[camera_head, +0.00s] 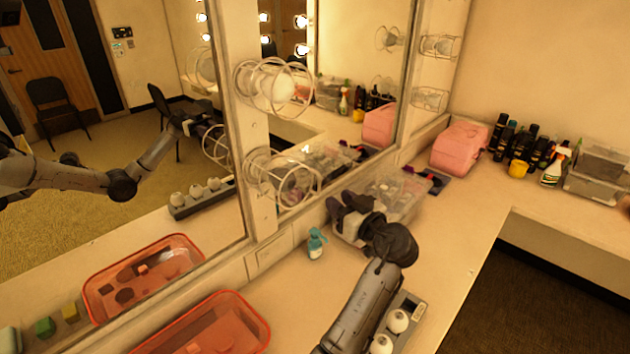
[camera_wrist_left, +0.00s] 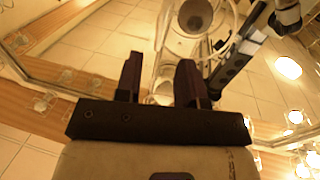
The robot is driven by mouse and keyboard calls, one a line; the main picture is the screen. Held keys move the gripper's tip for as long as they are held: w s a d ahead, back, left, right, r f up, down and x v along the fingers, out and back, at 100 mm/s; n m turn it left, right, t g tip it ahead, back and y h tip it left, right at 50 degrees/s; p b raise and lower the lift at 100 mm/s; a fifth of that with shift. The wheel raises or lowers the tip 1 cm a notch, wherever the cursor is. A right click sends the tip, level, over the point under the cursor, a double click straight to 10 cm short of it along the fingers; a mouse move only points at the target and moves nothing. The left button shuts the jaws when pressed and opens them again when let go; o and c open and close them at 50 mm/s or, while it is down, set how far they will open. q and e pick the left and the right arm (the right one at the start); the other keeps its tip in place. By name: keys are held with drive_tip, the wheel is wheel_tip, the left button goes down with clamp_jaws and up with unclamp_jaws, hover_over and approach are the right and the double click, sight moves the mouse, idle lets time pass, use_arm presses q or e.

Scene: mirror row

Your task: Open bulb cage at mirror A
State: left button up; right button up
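On the post between the two mirrors, an upper wire bulb cage (camera_head: 246,83) surrounds a pale round bulb (camera_head: 276,87). A lower wire cage (camera_head: 308,184) hangs beneath it; I see no lit bulb in it. I cannot tell whether either cage is latched. My left gripper (camera_head: 347,205) is to the right of the lower cage and slightly below it, above the counter. In the left wrist view its two dark fingers (camera_wrist_left: 158,72) stand apart with nothing held, and a wire cage shows beyond them. My right gripper is not in view.
A grey holder with white bulbs (camera_head: 398,320) lies beside my left forearm. A small blue bottle (camera_head: 316,245) and a red tray (camera_head: 262,331) stand at left. A clear bin (camera_head: 408,190) sits behind my gripper. A pink bag (camera_head: 458,148) and bottles are farther back.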

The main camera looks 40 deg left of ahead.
sight(320, 185)
use_arm(q)
drive_tip(key=p+x, duration=0.2)
drive_tip(key=x, duration=0.6)
drive_tip(key=shift+w+a+r, duration=0.1)
drive_tip(key=shift+w+a, duration=0.05)
drive_tip(key=shift+a, duration=0.15)
drive_tip(key=shift+w+a, duration=0.2)
drive_tip(key=shift+a, duration=0.6)
drive_tip(key=shift+s, duration=0.1)
drive_tip(key=c, duration=0.6)
drive_tip(key=shift+f, duration=0.25)
clamp_jaws()
